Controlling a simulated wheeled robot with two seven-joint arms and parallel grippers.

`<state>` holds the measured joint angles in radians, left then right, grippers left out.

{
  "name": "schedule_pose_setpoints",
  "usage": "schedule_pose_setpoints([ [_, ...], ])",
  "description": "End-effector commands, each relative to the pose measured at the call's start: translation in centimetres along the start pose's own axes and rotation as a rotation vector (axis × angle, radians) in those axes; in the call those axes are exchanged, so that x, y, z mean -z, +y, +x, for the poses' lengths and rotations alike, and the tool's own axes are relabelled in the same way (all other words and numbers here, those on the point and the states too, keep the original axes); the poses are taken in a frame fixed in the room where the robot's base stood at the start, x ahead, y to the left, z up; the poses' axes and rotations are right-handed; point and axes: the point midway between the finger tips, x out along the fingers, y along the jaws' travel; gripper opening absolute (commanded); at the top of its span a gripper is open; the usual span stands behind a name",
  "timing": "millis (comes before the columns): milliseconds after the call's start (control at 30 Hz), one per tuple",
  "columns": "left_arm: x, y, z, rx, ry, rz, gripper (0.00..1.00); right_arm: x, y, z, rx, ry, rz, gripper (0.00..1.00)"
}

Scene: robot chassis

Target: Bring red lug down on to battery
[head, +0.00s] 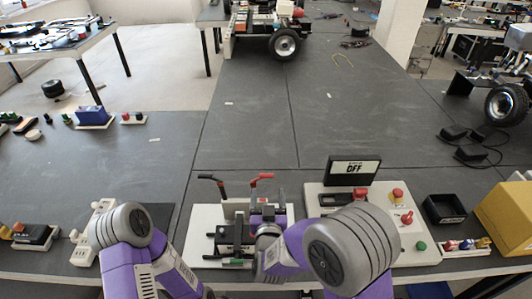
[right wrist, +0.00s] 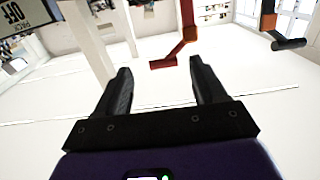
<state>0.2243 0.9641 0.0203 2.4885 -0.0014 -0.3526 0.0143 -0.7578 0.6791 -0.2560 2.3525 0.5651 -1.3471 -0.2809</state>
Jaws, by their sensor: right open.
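The red lug (head: 262,177) stands raised on its lever above the white board, with its red end pointing right. In the right wrist view the red lug (right wrist: 190,35) hangs beyond my fingers, with its lower end between them in the picture; I see no contact. The battery (head: 233,232) looks like the dark block on the board, partly hidden by my right gripper. My right gripper (head: 266,209) is open and empty, just below the red lug; its spread fingers fill the right wrist view (right wrist: 160,70). My left arm shows at lower left, but its gripper is out of view.
A black lever (head: 210,179) stands raised left of the red one. A sign reading OFF (head: 352,171) stands behind a panel with red and green buttons (head: 421,246). A black bin (head: 445,209) and a yellow box (head: 506,213) are at right.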

Motion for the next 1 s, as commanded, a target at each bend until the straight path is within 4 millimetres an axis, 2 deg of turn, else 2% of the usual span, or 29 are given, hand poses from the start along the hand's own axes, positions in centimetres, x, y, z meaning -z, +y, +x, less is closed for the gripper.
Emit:
schedule_pose_setpoints([
  [33,-0.1,0.0,-0.2,0.000,-0.003,-0.001,0.00,0.9,-0.3,-0.1,-0.001,0.023,-0.001,0.70],
  [100,-0.2,0.0,-0.2,0.000,-0.004,-0.001,0.00,1.3,-0.3,0.4,-0.007,0.036,-0.001,0.70],
  [400,-0.2,0.1,-0.3,0.001,-0.004,-0.001,0.00,1.4,-0.2,4.9,-0.008,0.035,-0.001,0.70],
  [600,-0.2,0.1,-0.3,0.001,-0.003,-0.001,0.00,1.4,-0.2,7.0,-0.006,0.033,-0.001,0.70],
  [933,-0.1,0.1,-0.3,0.000,-0.003,-0.001,0.00,1.4,-0.2,7.4,-0.005,0.033,-0.001,0.70],
  [1000,-0.1,0.1,-0.3,0.000,-0.003,-0.001,0.00,1.4,-0.2,7.4,-0.005,0.033,-0.001,0.61],
])
